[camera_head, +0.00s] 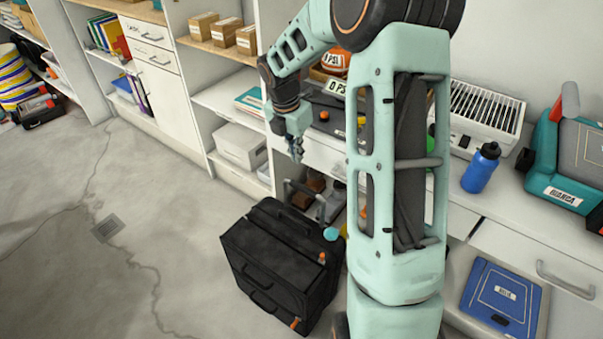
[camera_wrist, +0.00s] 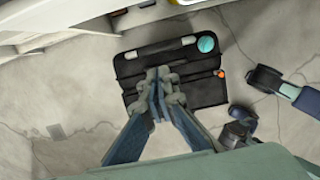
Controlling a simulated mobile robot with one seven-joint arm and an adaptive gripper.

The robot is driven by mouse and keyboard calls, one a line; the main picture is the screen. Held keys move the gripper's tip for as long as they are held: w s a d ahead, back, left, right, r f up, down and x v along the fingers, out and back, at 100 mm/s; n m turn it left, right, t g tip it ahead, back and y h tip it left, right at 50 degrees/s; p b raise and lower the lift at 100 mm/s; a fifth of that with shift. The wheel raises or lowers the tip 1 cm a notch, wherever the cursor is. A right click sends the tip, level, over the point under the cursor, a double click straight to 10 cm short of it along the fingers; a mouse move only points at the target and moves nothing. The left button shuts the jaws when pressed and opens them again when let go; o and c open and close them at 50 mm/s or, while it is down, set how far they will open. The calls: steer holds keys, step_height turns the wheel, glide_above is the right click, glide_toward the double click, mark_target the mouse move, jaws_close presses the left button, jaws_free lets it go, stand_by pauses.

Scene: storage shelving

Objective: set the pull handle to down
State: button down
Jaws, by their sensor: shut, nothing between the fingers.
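A black suitcase (camera_head: 280,262) stands upright on the floor below the shelving. Its grey pull handle (camera_head: 306,190) stands up above the suitcase's back edge, apparently extended. In the wrist view I see the suitcase (camera_wrist: 206,92) from above, with the handle's grip (camera_wrist: 160,48) as a pale-ended bar across its upper part. My gripper (camera_head: 296,157) is shut and empty, pointing down above the handle, seemingly apart from it. In the wrist view my gripper (camera_wrist: 160,76) overlaps the suitcase's left part, just below the grip in the picture. The exact gap in height is hard to tell.
A turquoise round item (camera_head: 331,234) shows at the suitcase's right edge. White shelving (camera_head: 245,140) and a counter with a blue bottle (camera_head: 481,168) stand behind and right. My arm hides part of the counter. The concrete floor (camera_head: 130,240) on the left is clear.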

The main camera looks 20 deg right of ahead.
mark_target(304, 189)
steer(key=f+b, duration=0.1)
steer(key=f, duration=0.3)
steer(key=w+d+f+b, duration=0.1)
steer(key=f+b, duration=0.1)
steer(key=f, duration=0.3)
steer(key=d+f+b, duration=0.1)
steer(key=f, duration=0.3)
steer(key=shift+w+d+f, duration=0.1)
steer(key=shift+w+f, duration=0.1)
steer(key=shift+f, duration=0.1)
steer(key=shift+f, duration=0.1)
step_height(304, 189, down, 10)
steer(key=b, duration=0.3)
steer(key=shift+r, duration=0.25)
steer(key=shift+s, duration=0.1)
